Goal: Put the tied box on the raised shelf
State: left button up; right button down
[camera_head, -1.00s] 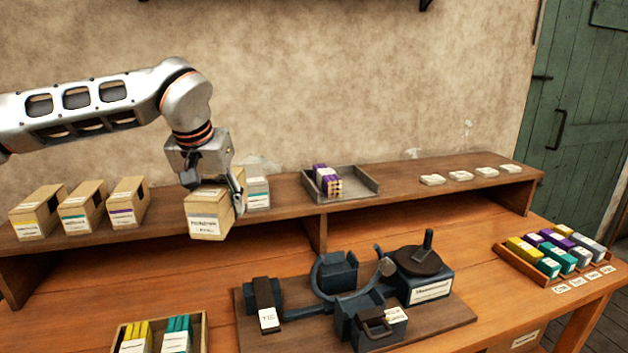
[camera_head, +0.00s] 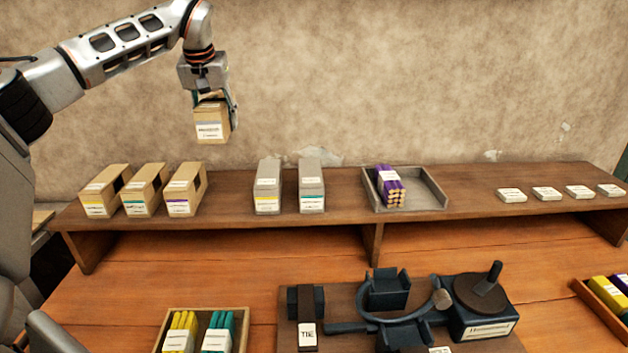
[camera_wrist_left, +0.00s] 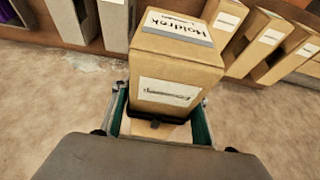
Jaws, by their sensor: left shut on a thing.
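My left gripper (camera_head: 213,92) is shut on a tan cardboard box (camera_head: 212,122) with white labels. It holds the box in the air, well above the raised shelf (camera_head: 340,205). In the left wrist view the box (camera_wrist_left: 178,65) stands out from between the gripper's fingers (camera_wrist_left: 160,125), with a dark band at its held end. I cannot make out clearly whether a tie runs around it. The shelf runs along the wall over the bench. My right gripper is not in view.
Three tan boxes (camera_head: 144,193) stand at the shelf's left, and two grey boxes (camera_head: 312,185) farther right. A gap lies between these groups. A grey tray (camera_head: 425,195) holds a purple bundle (camera_head: 390,185). Several white cards (camera_head: 546,193) lie at right. The handwheel press (camera_head: 480,300) stands on the bench below.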

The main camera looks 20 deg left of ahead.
aim_at(231, 196)
pick_arm(q)
jog(key=shift+f, duration=0.25)
notch_tip(231, 196, down, 19)
jog(key=shift+f, duration=0.2)
dwell(0.4)
jog(key=shift+f, duration=0.1)
jog(key=o, duration=0.9)
jog(key=shift+f, duration=0.1)
jog(key=shift+o, duration=1.3)
